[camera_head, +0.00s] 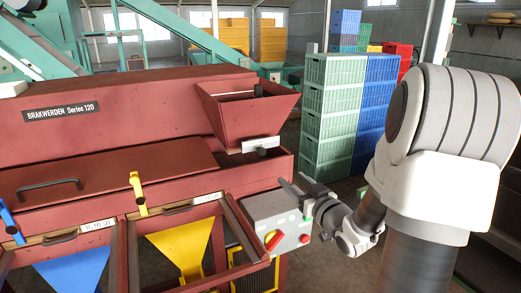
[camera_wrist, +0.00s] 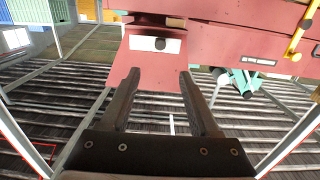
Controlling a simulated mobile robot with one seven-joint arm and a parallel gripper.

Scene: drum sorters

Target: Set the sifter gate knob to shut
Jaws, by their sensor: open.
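The red sifter machine (camera_head: 90,148) fills the left of the head view. A pale plate with a dark round knob (camera_head: 262,152) sits below its hopper (camera_head: 248,112). A similar pale plate with a dark knob (camera_wrist: 160,44) shows in the wrist view, just beyond my fingertips. No label naming the gate knob is readable, nor is its setting. My gripper (camera_head: 300,198) is in front of the machine's right end, beside a grey control box (camera_head: 285,226) and below the hopper. In the wrist view my gripper (camera_wrist: 159,74) is open and empty, apart from the knob.
Yellow (camera_head: 137,192) and blue (camera_head: 9,222) levers stand on the machine's front, above yellow and blue chutes. Stacked green crates (camera_head: 330,110) and blue crates (camera_head: 376,100) stand behind. Floor behind the hopper is open.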

